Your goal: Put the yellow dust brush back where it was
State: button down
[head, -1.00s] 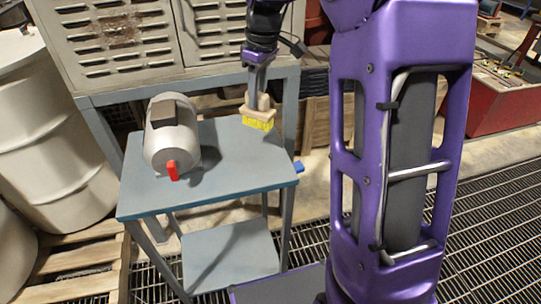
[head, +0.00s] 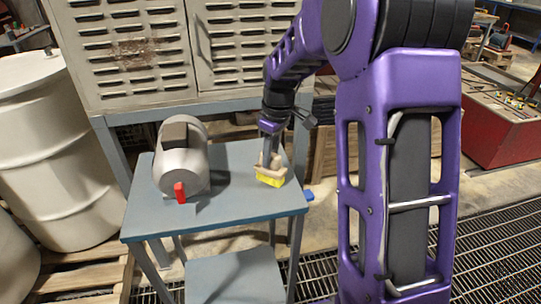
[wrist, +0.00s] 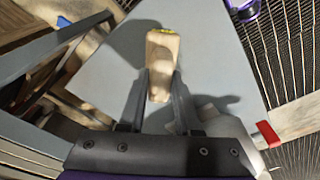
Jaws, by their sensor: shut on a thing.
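The yellow dust brush (head: 270,174) has a pale wooden body and yellow bristles that face down. My gripper (head: 268,158) is shut on its wooden part, over the right side of the blue-grey table top (head: 235,206). The bristles are at or just above the table top; I cannot tell whether they touch. In the wrist view the brush's wooden body (wrist: 161,65) sits between the two fingers of my gripper (wrist: 160,85), with a little yellow showing at its far end.
A grey motor-like cylinder (head: 182,160) with a red part (head: 179,192) stands on the table's left side. A louvred cabinet (head: 130,50) is behind. A blue piece (head: 309,196) sticks out at the table's right edge. The table top's front middle is clear.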

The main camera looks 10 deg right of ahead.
jog(key=shift+f, duration=0.2)
jog(key=c, duration=0.6)
grip_release()
notch_tip(320, 180, up, 12)
jog(key=s+d+p, duration=0.1)
jog(key=p, duration=0.1)
jog(key=shift+r, duration=0.2)
